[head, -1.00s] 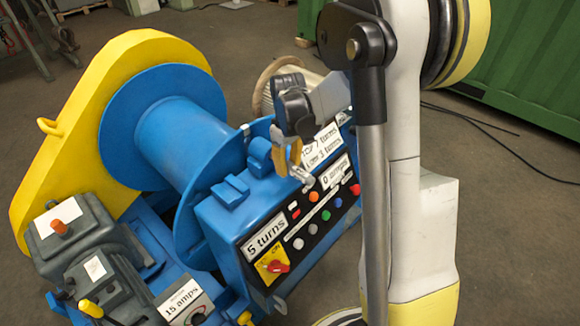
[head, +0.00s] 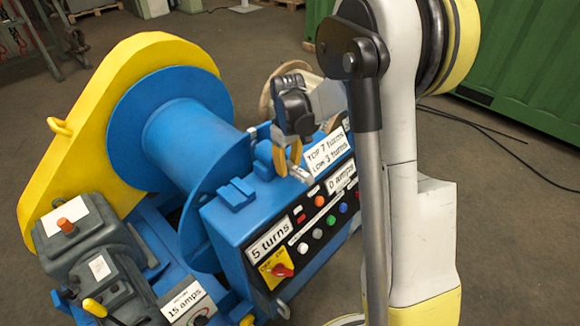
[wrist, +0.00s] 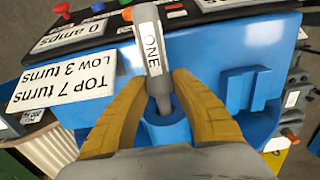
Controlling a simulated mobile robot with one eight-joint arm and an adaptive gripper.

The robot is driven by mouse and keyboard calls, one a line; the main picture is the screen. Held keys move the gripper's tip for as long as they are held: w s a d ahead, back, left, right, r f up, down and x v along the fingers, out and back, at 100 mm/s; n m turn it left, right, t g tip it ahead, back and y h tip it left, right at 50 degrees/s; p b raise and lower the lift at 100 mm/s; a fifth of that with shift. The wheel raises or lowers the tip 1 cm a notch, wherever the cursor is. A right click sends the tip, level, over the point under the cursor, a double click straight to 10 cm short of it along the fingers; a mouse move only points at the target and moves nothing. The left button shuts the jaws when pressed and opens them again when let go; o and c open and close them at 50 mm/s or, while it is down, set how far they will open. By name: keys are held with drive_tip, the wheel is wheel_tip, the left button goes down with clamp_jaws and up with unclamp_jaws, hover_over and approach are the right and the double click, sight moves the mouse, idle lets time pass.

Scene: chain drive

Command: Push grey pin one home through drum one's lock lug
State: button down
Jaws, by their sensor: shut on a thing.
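Grey pin one (wrist: 152,50) carries a white "ONE" label and stands between the yellow fingers of my gripper (wrist: 155,80) in the wrist view. My gripper is shut on it. The pin's narrow dark end meets the round opening of the blue lock lug (wrist: 168,132); how deep it sits I cannot tell. In the head view my gripper (head: 288,160) is above the blue control box, with the light end of the pin (head: 300,174) showing beside the fingertips. Blue drum one (head: 195,145) lies to the left, against the yellow guard.
The control box's panel (head: 315,228) has several buttons, labels and a red switch (head: 283,270). A grey motor unit (head: 85,235) is at the lower left. A beige drum (head: 272,92) stands behind my gripper. Open floor lies beyond, with a green container at the right.

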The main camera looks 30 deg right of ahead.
drive_tip(key=shift+w+a, duration=0.25)
drive_tip(key=shift+w, duration=0.4)
drive_tip(key=shift+w+a, duration=0.2)
drive_tip(key=shift+w, duration=0.4)
drive_tip(key=c, duration=1.1)
unclamp_jaws()
drive_tip(key=shift+o, duration=0.2)
wheel_tip(320, 180, up, 12)
